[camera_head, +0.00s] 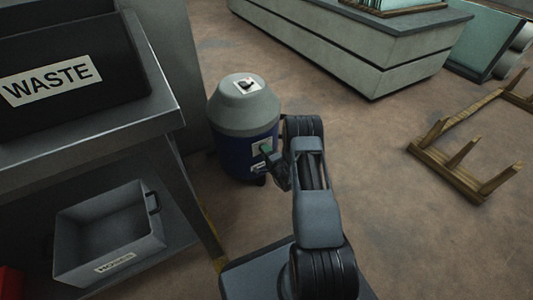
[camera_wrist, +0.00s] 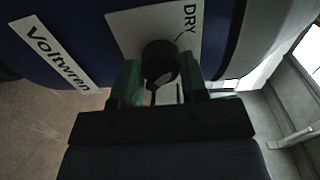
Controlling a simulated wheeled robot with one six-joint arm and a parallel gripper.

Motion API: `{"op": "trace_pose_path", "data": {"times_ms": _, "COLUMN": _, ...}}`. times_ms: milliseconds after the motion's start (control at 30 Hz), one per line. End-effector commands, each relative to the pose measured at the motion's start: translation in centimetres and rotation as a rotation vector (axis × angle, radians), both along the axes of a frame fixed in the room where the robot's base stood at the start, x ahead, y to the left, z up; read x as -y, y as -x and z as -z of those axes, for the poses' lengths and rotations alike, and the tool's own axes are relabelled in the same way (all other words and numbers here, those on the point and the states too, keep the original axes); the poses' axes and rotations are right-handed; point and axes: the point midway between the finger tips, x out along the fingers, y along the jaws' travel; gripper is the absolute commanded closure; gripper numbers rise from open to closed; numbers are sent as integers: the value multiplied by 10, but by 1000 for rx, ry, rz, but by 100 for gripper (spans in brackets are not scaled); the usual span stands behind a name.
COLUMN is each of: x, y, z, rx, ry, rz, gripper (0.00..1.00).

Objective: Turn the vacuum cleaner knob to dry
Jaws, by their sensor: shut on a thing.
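The vacuum cleaner (camera_head: 238,125) stands upright on the floor, with a blue drum and a grey domed top. In the wrist view, its blue side (camera_wrist: 85,45) carries a white dial plate (camera_wrist: 125,25) with the word DRY near a short line. The round dark knob (camera_wrist: 160,62) sits on this plate. My gripper (camera_wrist: 160,85) has its green fingers on either side of the knob and is shut on it. In the head view my gripper (camera_head: 270,158) is at the front right side of the drum. The knob's pointer direction is hard to tell.
A metal shelf table (camera_head: 150,120) with a WASTE bin (camera_head: 60,85) stands close on the left, with a grey HOSES box (camera_head: 108,240) below. A long grey counter (camera_head: 350,50) is behind. A wooden frame (camera_head: 450,170) lies at right. Floor between is clear.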

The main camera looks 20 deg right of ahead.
Motion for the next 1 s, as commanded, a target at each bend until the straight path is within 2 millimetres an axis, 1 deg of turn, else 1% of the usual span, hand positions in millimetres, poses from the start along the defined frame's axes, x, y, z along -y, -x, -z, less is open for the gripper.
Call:
{"op": "trace_pose_path", "data": {"times_ms": 233, "x": 0, "y": 0, "z": 0, "rx": -1, "ry": 2, "rz": 0, "gripper": 84}}
{"op": "trace_pose_path", "data": {"times_ms": 267, "x": 0, "y": 0, "z": 0, "rx": -1, "ry": 1, "rz": 0, "gripper": 57}}
{"op": "trace_pose_path", "data": {"times_ms": 500, "x": 0, "y": 0, "z": 0, "rx": 0, "ry": 1, "rz": 0, "gripper": 34}}
{"op": "trace_pose_path", "data": {"times_ms": 733, "x": 0, "y": 0, "z": 0, "rx": 0, "ry": 0, "rz": 0, "gripper": 34}}
{"op": "trace_pose_path", "data": {"times_ms": 800, "x": 1, "y": 3, "z": -1, "rx": -1, "ry": 0, "rz": 0, "gripper": 34}}
{"op": "trace_pose_path", "data": {"times_ms": 867, "x": 2, "y": 8, "z": -1, "rx": -2, "ry": -1, "rz": 1, "gripper": 34}}
{"op": "trace_pose_path", "data": {"times_ms": 967, "x": 3, "y": 23, "z": -3, "rx": -3, "ry": -1, "rz": 1, "gripper": 34}}
{"op": "trace_pose_path", "data": {"times_ms": 1000, "x": 4, "y": 30, "z": -4, "rx": -3, "ry": -3, "rz": 2, "gripper": 34}}
